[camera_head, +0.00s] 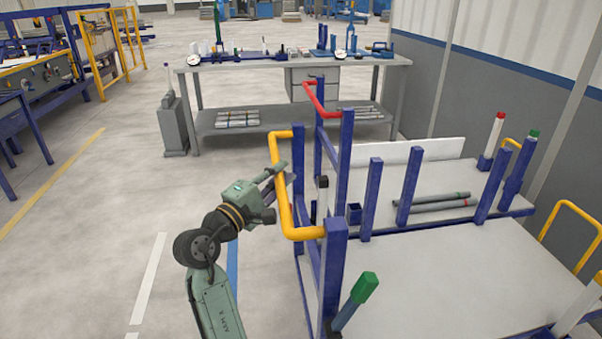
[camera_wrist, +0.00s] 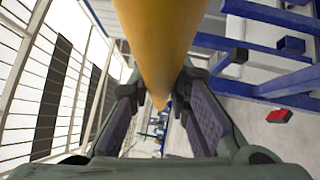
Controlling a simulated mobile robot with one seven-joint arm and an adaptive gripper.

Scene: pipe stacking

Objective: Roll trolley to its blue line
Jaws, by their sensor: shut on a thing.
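A trolley with a blue frame and a pale flat deck (camera_head: 450,275) stands at the right in the head view. Its yellow handle (camera_head: 284,213) sticks out on the left side. My gripper (camera_head: 281,179) is shut on the upright part of this handle. In the wrist view the yellow handle (camera_wrist: 158,45) runs between the two fingers of my gripper (camera_wrist: 160,92). A blue line (camera_head: 232,272) is on the floor left of the trolley, partly hidden behind my arm.
A second trolley with a red handle (camera_head: 318,98) stands just behind. A grey workbench (camera_head: 240,66) with tools is farther back. A wall (camera_head: 550,95) bounds the right side. Open floor lies to the left, with a white line (camera_head: 148,277) and a yellow line (camera_head: 55,180).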

